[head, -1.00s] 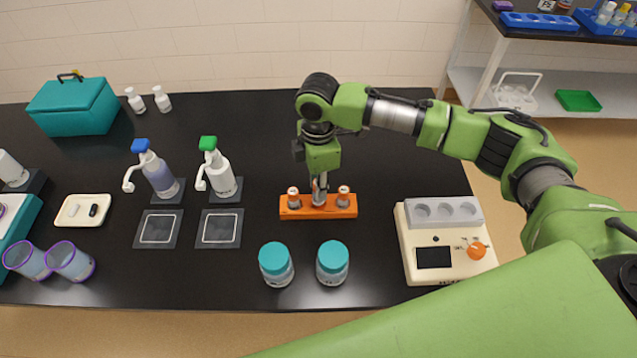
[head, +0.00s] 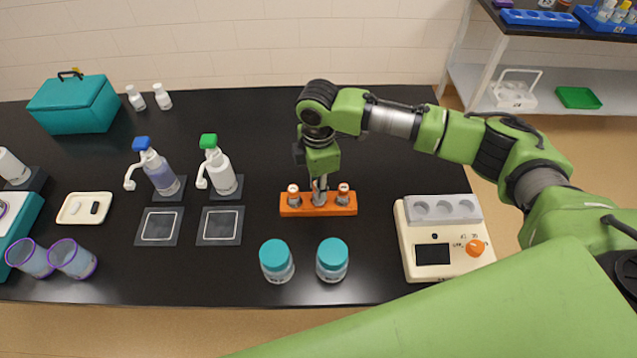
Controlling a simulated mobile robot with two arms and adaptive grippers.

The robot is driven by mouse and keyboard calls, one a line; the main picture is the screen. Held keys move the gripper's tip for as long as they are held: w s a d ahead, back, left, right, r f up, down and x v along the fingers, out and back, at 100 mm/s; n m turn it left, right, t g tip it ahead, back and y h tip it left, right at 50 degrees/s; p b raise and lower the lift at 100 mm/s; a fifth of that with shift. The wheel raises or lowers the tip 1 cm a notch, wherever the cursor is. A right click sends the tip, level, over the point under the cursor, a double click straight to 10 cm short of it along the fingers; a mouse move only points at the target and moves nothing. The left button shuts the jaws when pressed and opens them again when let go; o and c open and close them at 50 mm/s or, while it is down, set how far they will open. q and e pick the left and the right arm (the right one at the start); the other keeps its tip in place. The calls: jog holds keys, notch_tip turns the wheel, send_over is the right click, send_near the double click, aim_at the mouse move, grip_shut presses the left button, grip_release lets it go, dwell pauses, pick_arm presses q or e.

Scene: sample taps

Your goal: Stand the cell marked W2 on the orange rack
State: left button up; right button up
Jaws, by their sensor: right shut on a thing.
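The orange rack (head: 318,211) lies on the black bench near the middle. One small cell with an orange top (head: 293,193) stands at its left end and another (head: 343,193) at its right end. My right gripper (head: 319,191) points down at the rack's middle, between these two cells. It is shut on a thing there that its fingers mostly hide. I cannot read the marks on the cells, so I cannot tell which is W2. My left gripper is not in view.
Two teal-capped jars (head: 276,262) (head: 332,260) stand in front of the rack. A cream device (head: 445,240) with a grey three-well block is at right. Two pump bottles (head: 158,170) (head: 218,168) stand at left behind dark square pads (head: 219,226).

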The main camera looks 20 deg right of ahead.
jog(key=shift+f, duration=0.15)
jog(key=shift+f, duration=0.6)
jog(key=o, duration=1)
jog(key=o, duration=0.6)
jog(key=shift+r, duration=0.15)
